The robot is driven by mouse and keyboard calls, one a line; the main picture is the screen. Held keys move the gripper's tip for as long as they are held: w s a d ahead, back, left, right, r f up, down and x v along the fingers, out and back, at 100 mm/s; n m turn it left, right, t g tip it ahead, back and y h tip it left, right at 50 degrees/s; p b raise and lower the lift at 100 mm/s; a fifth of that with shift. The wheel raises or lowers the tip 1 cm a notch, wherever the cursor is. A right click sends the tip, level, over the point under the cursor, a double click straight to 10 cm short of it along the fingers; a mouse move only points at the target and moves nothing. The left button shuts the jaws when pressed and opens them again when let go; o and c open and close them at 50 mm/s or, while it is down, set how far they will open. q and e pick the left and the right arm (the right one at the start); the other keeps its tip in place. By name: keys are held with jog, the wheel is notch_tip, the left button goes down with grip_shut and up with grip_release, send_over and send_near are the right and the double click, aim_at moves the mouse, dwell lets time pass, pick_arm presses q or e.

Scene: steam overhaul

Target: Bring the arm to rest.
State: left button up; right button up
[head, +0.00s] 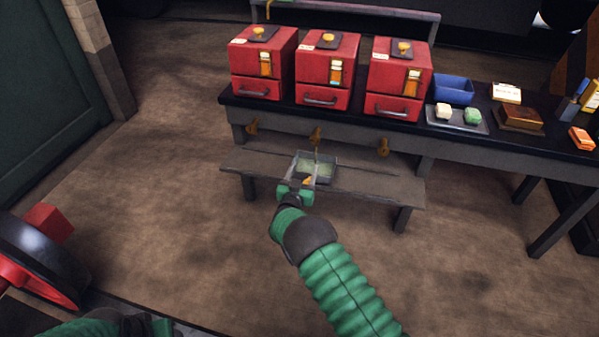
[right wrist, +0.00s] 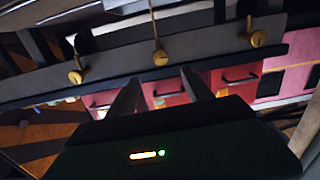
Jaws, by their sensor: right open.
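My right arm (head: 345,290) reaches up from the bottom of the head view, with green ribbed sleeves. Its gripper (head: 301,183) is over the front of the low wooden bench, at the near edge of a small grey tray (head: 320,167). In the right wrist view the two dark fingers of the gripper (right wrist: 160,92) stand apart with nothing between them. Whether the gripper touches the tray cannot be told. Part of my left arm (head: 95,328) shows at the bottom left edge, and its fingers cannot be made out.
Three red boxes (head: 328,68) stand on the dark table (head: 400,123), above the low bench (head: 385,186). A blue bin (head: 454,88) stands right. Open floor (head: 180,140) lies left.

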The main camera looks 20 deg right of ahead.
jog(key=shift+f, duration=0.15)
jog(key=s+a+r+n+g+y, duration=0.2)
jog(key=s+a+y, duration=0.1)
jog(key=s+y, duration=0.15)
jog(key=s+a+r+n+g+y, duration=0.2)
jog(key=s+g+y, duration=0.15)
jog(key=s, duration=0.25)
jog(key=s+a+f+n+g+y, duration=0.2)
jog(key=s+g, duration=0.5)
jog(key=s, duration=2.4)
jog(key=w+p+v, duration=0.3)
jog(key=p+v, duration=1.3)
jog(key=w+r+p+v, duration=0.1)
jog(key=w+p+v, duration=0.3)
jog(key=p+v, duration=1.3)
jog(key=shift+w+r+n, duration=0.3)
jog(key=shift+w, duration=0.15)
